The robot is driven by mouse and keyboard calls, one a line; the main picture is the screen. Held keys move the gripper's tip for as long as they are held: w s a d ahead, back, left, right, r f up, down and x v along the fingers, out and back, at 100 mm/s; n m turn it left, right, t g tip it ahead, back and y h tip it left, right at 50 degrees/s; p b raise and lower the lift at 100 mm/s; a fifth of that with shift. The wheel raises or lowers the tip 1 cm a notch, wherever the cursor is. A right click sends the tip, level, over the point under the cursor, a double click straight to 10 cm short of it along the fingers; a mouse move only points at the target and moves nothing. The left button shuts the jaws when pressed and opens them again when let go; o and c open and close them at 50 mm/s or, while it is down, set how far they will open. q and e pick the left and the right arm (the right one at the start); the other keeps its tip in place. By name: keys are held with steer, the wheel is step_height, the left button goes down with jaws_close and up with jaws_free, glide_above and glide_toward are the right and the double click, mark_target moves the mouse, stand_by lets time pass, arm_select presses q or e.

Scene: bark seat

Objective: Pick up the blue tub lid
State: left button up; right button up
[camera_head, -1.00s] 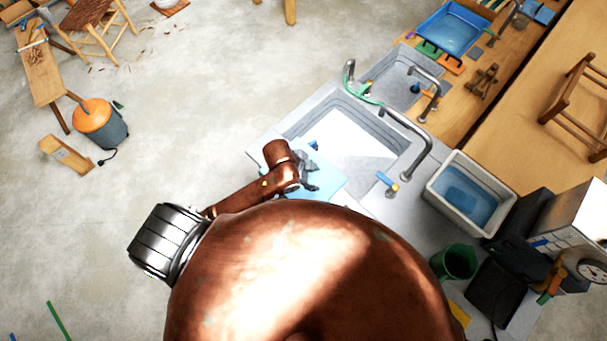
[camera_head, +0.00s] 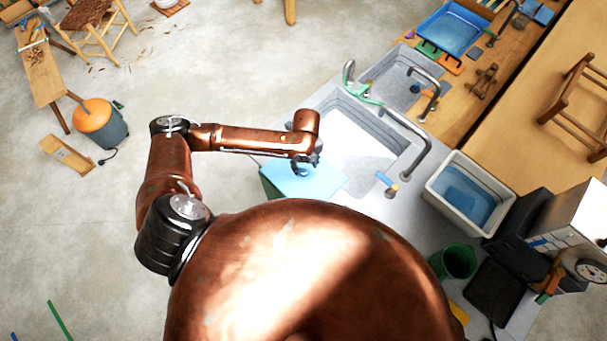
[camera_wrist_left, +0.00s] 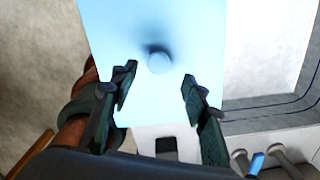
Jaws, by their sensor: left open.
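The light blue tub lid (camera_head: 327,181) is a flat panel in the head view, just in front of the sink. A dark green side shows below its left corner. In the left wrist view the lid (camera_wrist_left: 205,35) fills the upper middle, with a small round knob (camera_wrist_left: 159,63) on it. My left gripper (camera_head: 309,166) is over the lid. In the wrist view its two fingers (camera_wrist_left: 158,76) are apart, one on each side just below the knob, with nothing between them. I cannot tell the gripper's height above the lid. My right gripper is out of view.
The sink basin (camera_head: 349,145) lies behind the lid, with a metal tap (camera_head: 409,133) at its right. A grey bin (camera_head: 435,193) of blue water and a green pot (camera_head: 456,260) stand to the right. Open concrete floor lies to the left.

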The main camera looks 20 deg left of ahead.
mark_target(304, 170)
arm_select(q)
steer(key=shift+w+a+f+p, duration=0.1)
steer(key=shift+a+f+p, duration=0.1)
steer(key=shift+f, duration=1.15)
steer(key=shift+a+f+p, duration=0.1)
steer(key=shift+f+p, duration=0.1)
steer(key=shift+f, duration=1.15)
steer(key=shift+c, duration=0.6)
jaws_close()
